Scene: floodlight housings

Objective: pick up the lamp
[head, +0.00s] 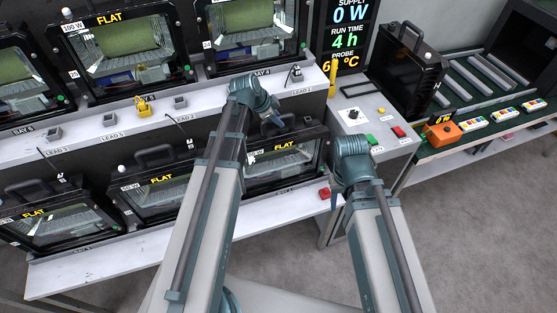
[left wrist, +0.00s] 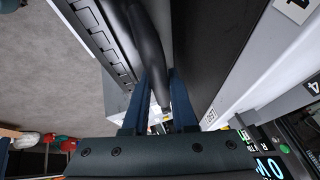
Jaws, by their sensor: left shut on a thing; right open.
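The lamp at my left gripper (head: 277,121) is a black floodlight housing with a glass front (head: 283,166), at the right end of the lower shelf. My left arm covers its left part in the head view. In the left wrist view, the blue fingers of this gripper (left wrist: 165,98) are shut on its black carry handle (left wrist: 150,40), one finger on each side. I cannot tell whether the lamp is clear of the shelf. My right gripper (head: 337,198) is open, low beside the shelf's right end; its fingers are mostly hidden by its wrist.
More floodlights (head: 125,45) stand on the upper and lower shelves, several marked FLAT. A console (head: 375,125) with buttons and a display (head: 347,35) stands to the right. Beyond it, a black floodlight (head: 408,68) stands by a roller conveyor (head: 475,80). Grey floor is free at lower right.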

